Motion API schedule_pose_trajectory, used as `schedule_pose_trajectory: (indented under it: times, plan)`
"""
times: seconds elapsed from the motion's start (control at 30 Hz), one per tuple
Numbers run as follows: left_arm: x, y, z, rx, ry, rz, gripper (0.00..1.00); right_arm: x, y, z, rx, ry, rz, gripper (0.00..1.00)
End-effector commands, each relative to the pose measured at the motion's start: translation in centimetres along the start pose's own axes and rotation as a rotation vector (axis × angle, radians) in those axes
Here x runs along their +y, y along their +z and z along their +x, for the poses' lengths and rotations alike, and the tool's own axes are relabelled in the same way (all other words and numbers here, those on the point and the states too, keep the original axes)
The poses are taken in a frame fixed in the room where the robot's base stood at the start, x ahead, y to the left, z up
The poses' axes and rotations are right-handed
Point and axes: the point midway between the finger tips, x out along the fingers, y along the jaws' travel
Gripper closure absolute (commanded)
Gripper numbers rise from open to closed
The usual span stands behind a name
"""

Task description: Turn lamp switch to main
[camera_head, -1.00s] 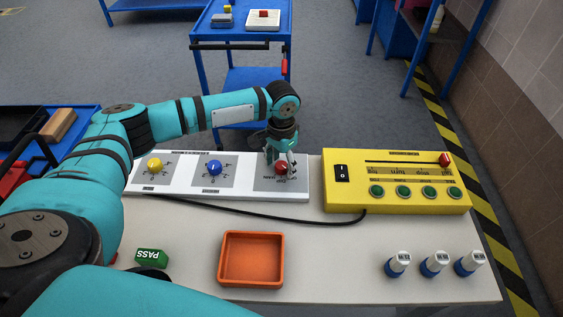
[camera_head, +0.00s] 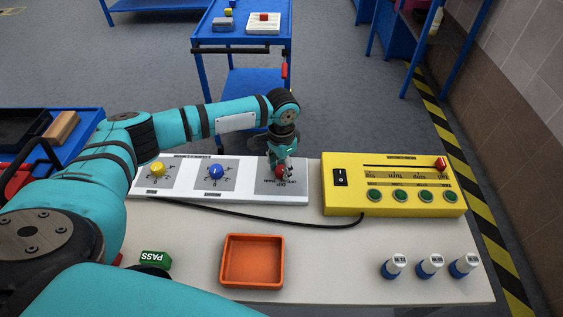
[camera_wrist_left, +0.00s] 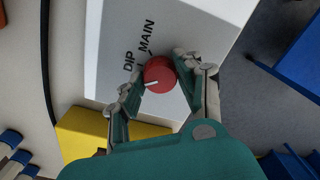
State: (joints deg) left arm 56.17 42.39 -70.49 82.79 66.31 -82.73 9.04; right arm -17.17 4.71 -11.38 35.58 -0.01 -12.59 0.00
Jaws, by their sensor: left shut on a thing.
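The lamp switch is a red round knob (camera_wrist_left: 160,75) with a white pointer line, on a grey plate marked DIP and MAIN. In the left wrist view the line points left, to the side of the DIP label (camera_wrist_left: 128,61); the MAIN label (camera_wrist_left: 146,38) is farther up. My left gripper (camera_wrist_left: 153,78) is shut on the knob, with one finger on each side. In the head view, my left gripper (camera_head: 281,168) reaches down over the knob at the right end of the white panel (camera_head: 232,191) and partly hides it. My right gripper is not in view.
A yellow knob (camera_head: 157,170) and a blue knob (camera_head: 216,171) sit left on the same panel. A yellow box (camera_head: 340,204) with green buttons stands close right. An orange tray (camera_head: 252,284), a green PASS block (camera_head: 155,258) and several blue-white cylinders (camera_head: 430,265) lie nearer.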

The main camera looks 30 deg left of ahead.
Motion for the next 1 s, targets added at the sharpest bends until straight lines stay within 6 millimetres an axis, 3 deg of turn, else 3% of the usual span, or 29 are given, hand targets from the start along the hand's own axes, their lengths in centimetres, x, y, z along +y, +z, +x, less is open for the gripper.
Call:
schedule_pose_trajectory:
  times: [0.1, 0.4, 1.0]
  plan:
    - [0.1, 0.1, -0.6, -0.002, 0.002, 0.096, 0.97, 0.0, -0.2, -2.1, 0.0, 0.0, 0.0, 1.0]
    - [0.1, 0.0, -0.4, -0.001, 0.003, 0.38, 0.97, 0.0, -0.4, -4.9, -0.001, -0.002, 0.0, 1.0]
    - [0.1, -0.1, -0.2, 0.002, 0.001, 0.95, 0.97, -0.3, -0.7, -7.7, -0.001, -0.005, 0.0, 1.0]
